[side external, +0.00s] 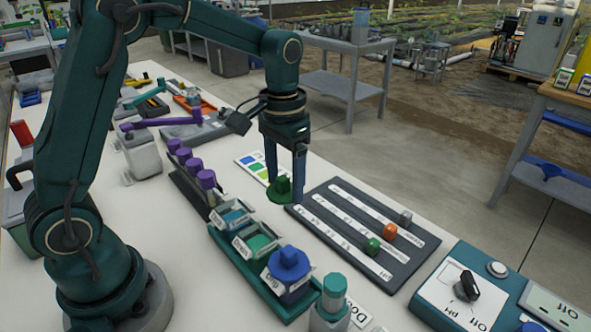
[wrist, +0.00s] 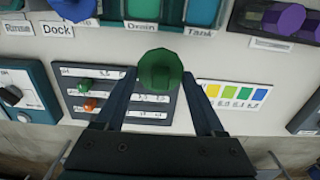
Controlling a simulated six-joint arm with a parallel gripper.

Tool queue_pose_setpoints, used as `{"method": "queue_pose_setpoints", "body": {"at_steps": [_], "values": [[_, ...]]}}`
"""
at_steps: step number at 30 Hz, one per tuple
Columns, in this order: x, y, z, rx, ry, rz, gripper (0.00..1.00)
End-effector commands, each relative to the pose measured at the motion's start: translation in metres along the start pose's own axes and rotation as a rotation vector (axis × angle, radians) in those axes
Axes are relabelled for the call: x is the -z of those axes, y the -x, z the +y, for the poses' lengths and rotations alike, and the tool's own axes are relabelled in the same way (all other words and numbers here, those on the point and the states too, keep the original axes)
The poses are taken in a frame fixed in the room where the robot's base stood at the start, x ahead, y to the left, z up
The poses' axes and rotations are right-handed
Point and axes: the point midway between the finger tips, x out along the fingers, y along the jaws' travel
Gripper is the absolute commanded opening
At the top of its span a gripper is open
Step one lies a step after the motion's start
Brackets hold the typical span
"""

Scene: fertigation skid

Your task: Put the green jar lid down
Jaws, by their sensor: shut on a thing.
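The green jar lid (side external: 280,192), round with a raised knob, is held between the two fingers of my gripper (side external: 286,176). In the wrist view the lid (wrist: 160,70) sits between the fingertips of my gripper (wrist: 159,78). The lid is over the white bench near the slider board's left end; I cannot tell whether it touches the surface. A green tray (side external: 243,268) holds several labelled jars. The jar at its near end wears a blue lid (side external: 290,262); a green jar (side external: 260,244) and a teal jar (side external: 234,216) beside it show no knobbed lid.
The dark slider board (side external: 345,240) with green, orange and grey knobs lies close on the right. A colour chart (side external: 250,166) lies behind the lid. A rack of purple-topped bottles (side external: 196,182) is on the left. A control box (side external: 455,300) stands at the near right.

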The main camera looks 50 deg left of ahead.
Motion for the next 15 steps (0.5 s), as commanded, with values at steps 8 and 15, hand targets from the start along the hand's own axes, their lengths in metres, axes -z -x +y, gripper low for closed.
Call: {"method": "queue_pose_setpoints", "body": {"at_steps": [8,15], "values": [[-0.001,-0.045,0.000,0.000,-0.001,-0.004,0.18],[-0.002,-0.074,0.000,-0.001,0.000,-0.008,0.18]]}}
